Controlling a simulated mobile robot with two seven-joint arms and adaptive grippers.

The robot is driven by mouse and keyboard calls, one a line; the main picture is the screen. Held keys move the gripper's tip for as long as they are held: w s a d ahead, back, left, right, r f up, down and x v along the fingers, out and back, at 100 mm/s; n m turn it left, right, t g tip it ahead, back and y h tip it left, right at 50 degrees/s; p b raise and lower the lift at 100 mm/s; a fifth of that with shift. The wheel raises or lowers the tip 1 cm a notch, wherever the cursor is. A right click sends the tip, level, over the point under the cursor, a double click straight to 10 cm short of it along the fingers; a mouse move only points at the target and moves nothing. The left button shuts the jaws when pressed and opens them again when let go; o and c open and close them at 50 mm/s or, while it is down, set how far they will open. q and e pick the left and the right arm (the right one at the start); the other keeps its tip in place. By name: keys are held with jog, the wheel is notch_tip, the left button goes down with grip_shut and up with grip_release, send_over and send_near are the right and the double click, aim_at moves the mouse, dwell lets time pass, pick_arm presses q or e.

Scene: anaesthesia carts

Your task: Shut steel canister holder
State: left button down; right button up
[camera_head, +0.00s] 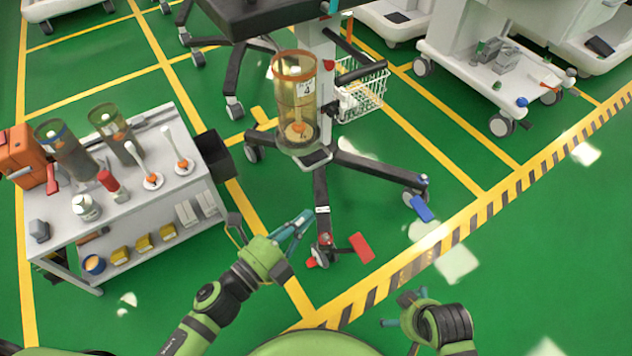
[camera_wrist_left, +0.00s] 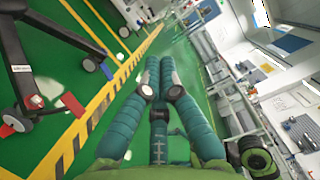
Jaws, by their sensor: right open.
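A tall clear canister (camera_head: 296,110) with an orange rim and amber tint stands upright on the wheeled cart in the head view. It rests above a small steel-grey plate (camera_head: 316,157) at the cart's column. I cannot tell from here whether a holder around it is open or shut. My left gripper (camera_head: 308,216) is in front of and below the canister, beside the cart's front leg, apart from the canister. Its teal fingers come together at the tips in the left wrist view (camera_wrist_left: 158,62), with nothing between them. My right gripper (camera_head: 392,311) is open and empty at the bottom right.
A white wire basket (camera_head: 362,92) hangs beside the canister. Black cart legs (camera_head: 375,168) spread on the floor. A grey side trolley (camera_head: 150,200) with canisters and bottles stands left. Open green floor is at right.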

pick_arm(q)
jog(key=w+d+r, duration=0.1)
jog(key=w+d, duration=0.1)
jog(key=w, duration=0.7)
jog(key=shift+w+d, duration=0.3)
jog(key=shift+d, duration=0.1)
pick_arm(e)
jog(key=shift+r, duration=0.15)
